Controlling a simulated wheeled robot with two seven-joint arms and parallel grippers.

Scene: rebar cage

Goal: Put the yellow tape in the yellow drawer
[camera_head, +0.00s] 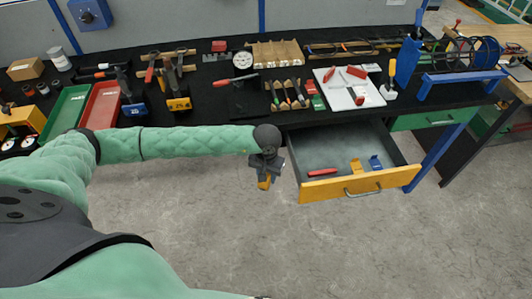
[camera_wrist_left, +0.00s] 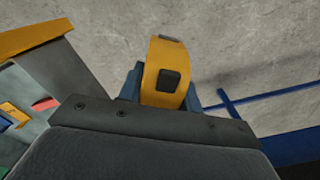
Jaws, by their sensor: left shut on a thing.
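The yellow tape (camera_wrist_left: 165,72) is held between the fingers of my left gripper (camera_head: 267,178). In the head view the tape (camera_head: 264,184) shows as a small yellow piece under the gripper. The yellow drawer (camera_head: 362,186) is pulled open below the bench, and my left gripper is just left of its side wall, outside it. In the wrist view the drawer's yellow front (camera_wrist_left: 32,38) is at the upper left. My right gripper is not in view.
The drawer holds a red item (camera_head: 323,172), a yellow item (camera_head: 356,165) and a blue item (camera_head: 375,162), leaving bare floor around them. The black bench top (camera_head: 215,100) is crowded with tools. A blue bench leg (camera_head: 440,158) stands right of the drawer.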

